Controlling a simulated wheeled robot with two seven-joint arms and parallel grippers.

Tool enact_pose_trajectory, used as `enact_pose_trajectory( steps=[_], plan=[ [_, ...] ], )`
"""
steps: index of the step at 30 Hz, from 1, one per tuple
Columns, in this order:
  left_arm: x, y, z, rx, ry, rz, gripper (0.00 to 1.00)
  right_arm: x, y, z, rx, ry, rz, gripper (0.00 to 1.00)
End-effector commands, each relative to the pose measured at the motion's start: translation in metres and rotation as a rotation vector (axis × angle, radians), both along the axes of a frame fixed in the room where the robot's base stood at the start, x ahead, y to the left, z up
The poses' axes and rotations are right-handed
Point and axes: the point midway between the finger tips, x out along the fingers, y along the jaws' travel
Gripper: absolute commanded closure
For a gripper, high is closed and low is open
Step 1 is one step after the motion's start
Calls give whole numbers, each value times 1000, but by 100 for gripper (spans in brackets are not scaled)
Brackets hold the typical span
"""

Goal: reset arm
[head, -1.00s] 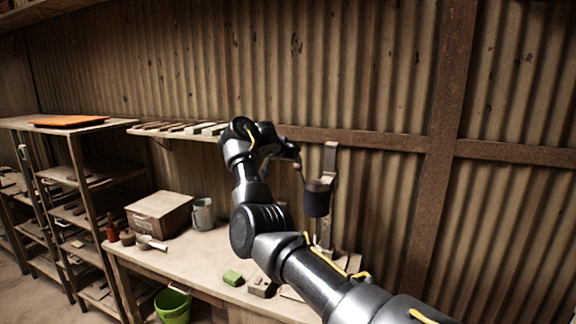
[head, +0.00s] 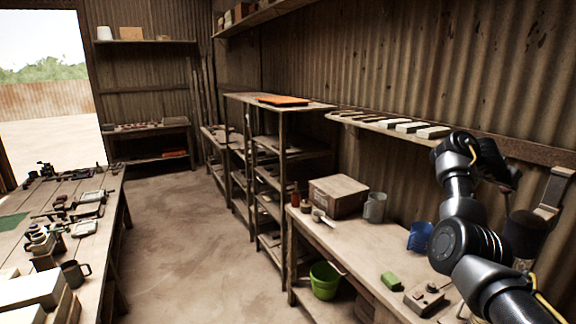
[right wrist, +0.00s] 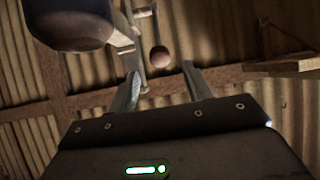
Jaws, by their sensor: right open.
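My right arm comes in at the right edge of the head view. Its gripper (head: 508,178) is near the press, partly hidden by its own wrist. The press shows a dark cylinder (head: 524,236) and a metal post (head: 556,190) by the wall. In the right wrist view, my right gripper (right wrist: 160,88) is open and empty. A round brown knob (right wrist: 159,57) appears between and beyond the fingertips, not clasped. The dark cylinder (right wrist: 70,22) is at upper left there. My left gripper is not in view.
The workbench (head: 345,238) holds a box (head: 338,196), a grey mug (head: 375,207), a blue item (head: 420,237) and a green block (head: 391,281). A wall shelf (head: 378,123) bears tiles. A green bucket (head: 324,280) stands below. Floor (head: 190,230) between benches is clear.

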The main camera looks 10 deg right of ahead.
Motion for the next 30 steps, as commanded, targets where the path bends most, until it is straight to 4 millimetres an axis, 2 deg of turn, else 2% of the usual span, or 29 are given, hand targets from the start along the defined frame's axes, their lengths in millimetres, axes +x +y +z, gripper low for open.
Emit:
enact_pose_trajectory(
  steps=[1, 6, 12, 20, 30],
  plan=[
    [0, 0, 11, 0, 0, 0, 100, 2, -9, -1, 1, 7, -2, 50],
    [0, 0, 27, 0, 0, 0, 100, 12, -34, -18, 2, 5, 0, 50],
    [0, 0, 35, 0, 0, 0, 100, 19, -48, -30, 2, 4, -2, 50],
    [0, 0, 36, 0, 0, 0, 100, 22, -53, -37, 1, -2, 1, 50],
    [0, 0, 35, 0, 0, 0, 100, 21, -53, -35, 1, 0, -1, 50]
  ],
)
